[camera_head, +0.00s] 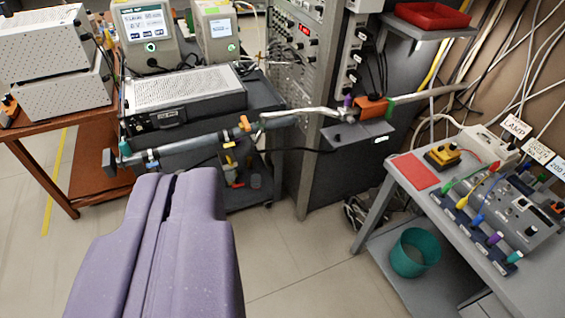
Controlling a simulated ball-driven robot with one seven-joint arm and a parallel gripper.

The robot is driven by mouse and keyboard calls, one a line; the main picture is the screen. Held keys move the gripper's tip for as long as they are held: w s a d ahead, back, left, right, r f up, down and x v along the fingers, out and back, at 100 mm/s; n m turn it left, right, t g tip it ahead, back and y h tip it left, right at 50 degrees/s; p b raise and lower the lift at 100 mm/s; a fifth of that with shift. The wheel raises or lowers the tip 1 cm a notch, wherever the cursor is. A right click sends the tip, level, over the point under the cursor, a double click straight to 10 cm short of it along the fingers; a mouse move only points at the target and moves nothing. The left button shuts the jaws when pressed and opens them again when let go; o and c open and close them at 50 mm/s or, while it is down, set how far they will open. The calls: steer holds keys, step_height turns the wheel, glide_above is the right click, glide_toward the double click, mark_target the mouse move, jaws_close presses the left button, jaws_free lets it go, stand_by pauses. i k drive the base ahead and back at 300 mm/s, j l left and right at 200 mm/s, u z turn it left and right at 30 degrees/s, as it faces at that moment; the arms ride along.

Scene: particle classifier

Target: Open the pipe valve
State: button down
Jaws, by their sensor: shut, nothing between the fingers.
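My purple gripper (175,180) is in the lower left foreground, shut and empty. Its tip appears just below the pipe's left part; the gap in depth is unclear.
Behind the pipe is a cart with a perforated grey unit (185,88). A tall rack (304,60) stands in the middle. At right, a grey table (440,220) carries a control panel with cables; a teal bin (414,252) sits below. The floor (290,250) in the middle is clear.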

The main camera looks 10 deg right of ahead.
mark_target(247, 128)
steer(key=k+z, duration=0.1)
steer(key=k, duration=0.15)
steer(key=i+l, duration=0.2)
steer(key=i, duration=0.3)
steer(key=i+l, duration=0.15)
steer(key=i, duration=0.4)
steer(key=i+l, duration=0.2)
steer(key=i, duration=0.3)
steer(key=i+l, duration=0.15)
steer(key=i, duration=0.4)
steer(key=i+l, duration=0.2)
steer(key=i, duration=0.3)
